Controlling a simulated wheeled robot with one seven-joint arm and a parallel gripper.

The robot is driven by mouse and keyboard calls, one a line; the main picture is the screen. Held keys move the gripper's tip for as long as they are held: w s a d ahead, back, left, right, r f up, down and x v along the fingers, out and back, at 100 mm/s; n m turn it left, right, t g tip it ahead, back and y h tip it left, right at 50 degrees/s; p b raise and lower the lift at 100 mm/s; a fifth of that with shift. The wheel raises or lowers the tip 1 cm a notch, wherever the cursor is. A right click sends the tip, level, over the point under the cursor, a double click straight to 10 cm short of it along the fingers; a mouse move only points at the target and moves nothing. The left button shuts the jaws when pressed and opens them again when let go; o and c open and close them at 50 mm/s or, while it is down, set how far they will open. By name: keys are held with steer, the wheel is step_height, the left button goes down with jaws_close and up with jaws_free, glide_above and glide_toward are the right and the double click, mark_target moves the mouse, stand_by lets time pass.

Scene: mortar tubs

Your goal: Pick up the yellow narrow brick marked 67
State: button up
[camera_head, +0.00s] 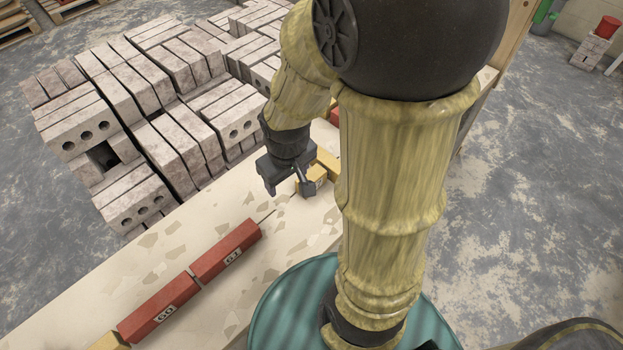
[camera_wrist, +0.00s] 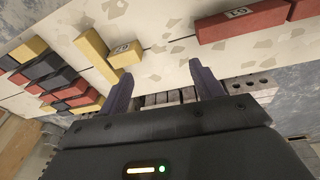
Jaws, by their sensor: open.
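In the wrist view, a short yellow narrow brick (camera_wrist: 126,57) lies on the pale worktop, its small upside-down label appearing to read 67. It sits beside a longer yellow brick (camera_wrist: 92,48). My gripper (camera_wrist: 163,77) is open and empty, with the yellow brick just beyond the left finger and not between the fingers. In the head view, my gripper (camera_head: 288,188) is low by the worktop's far edge. The yellow brick (camera_head: 318,173) is partly hidden behind the right finger there. I cannot tell whether that finger touches it.
Red bricks marked 60 (camera_head: 160,308) and 61 (camera_head: 228,252) lie in line along the worktop (camera_head: 120,275). Grey brick stacks (camera_head: 125,85) stand beyond its far edge. The wrist view shows several black, red and yellow bricks (camera_wrist: 50,82) at the left.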

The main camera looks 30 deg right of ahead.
steer(key=w+d+f+n+g+p, duration=0.15)
steer(key=w+d+n+p, duration=0.3)
steer(key=n, duration=0.45)
steer(key=n+p, duration=0.3)
steer(key=n, duration=0.7)
glide_above(312, 176)
step_height(312, 176, down, 2)
steer(key=shift+s+f+g, duration=0.25)
steer(key=shift+g, duration=0.1)
steer(key=shift+f, duration=0.1)
step_height(312, 176, down, 12)
steer(key=b, duration=0.3)
steer(key=shift+f, duration=0.1)
steer(key=f, duration=0.1)
steer(key=f+b, duration=0.1)
steer(key=f, duration=0.3)
steer(key=shift+w, duration=0.35)
